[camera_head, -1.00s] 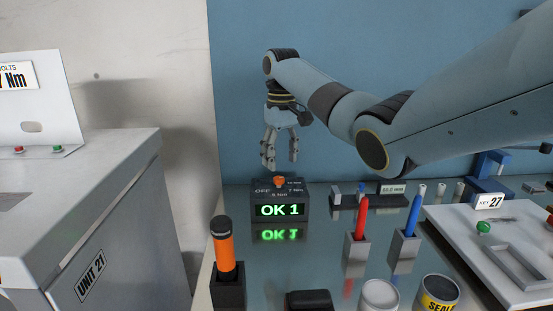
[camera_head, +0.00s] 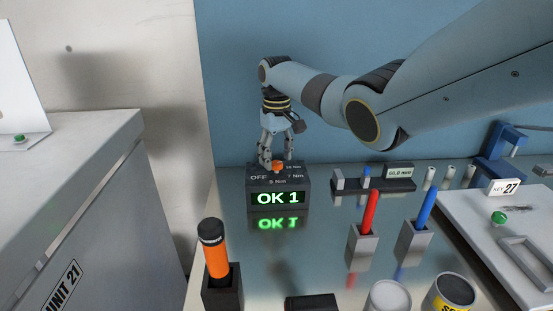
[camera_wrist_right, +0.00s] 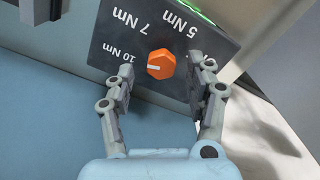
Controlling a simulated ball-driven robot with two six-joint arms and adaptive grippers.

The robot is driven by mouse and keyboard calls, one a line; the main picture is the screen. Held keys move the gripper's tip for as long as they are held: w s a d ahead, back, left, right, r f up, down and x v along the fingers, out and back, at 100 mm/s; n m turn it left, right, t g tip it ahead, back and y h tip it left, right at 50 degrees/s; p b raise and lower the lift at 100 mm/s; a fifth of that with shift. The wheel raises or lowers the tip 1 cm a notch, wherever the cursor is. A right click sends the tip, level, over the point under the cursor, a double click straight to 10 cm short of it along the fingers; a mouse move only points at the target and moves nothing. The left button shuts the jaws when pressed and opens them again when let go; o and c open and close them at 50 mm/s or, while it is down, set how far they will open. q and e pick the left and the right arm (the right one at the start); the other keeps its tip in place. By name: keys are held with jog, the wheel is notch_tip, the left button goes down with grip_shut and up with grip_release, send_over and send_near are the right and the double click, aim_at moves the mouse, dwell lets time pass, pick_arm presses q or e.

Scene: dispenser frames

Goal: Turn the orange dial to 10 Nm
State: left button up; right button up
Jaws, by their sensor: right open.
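The orange dial (camera_wrist_right: 161,64) sits on the top face of a dark box (camera_head: 278,184). In the right wrist view its white mark points left, toward the 10 Nm label side. The 7 Nm and 5 Nm labels also show there; OFF reads in the head view. The box's front display (camera_head: 278,198) shows OK 1 in green. My right gripper (camera_wrist_right: 162,75) is open, its fingers on either side of the dial with gaps to it. In the head view the right gripper (camera_head: 275,163) points down just over the box. My left gripper is not in view.
An orange-handled tool (camera_head: 213,250) stands in a black holder at front left. A red pen (camera_head: 371,212) and a blue pen (camera_head: 425,208) stand in grey holders to the right. A grey cabinet (camera_head: 85,200) is at left.

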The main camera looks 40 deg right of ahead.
aim_at(276, 163)
jog(key=shift+s+a+f, duration=0.1)
jog(key=shift+f, duration=0.6)
grip_shut()
jog(key=shift+n+p, duration=0.4)
jog(key=shift+n, duration=1.2)
grip_release()
notch_tip(276, 163, up, 12)
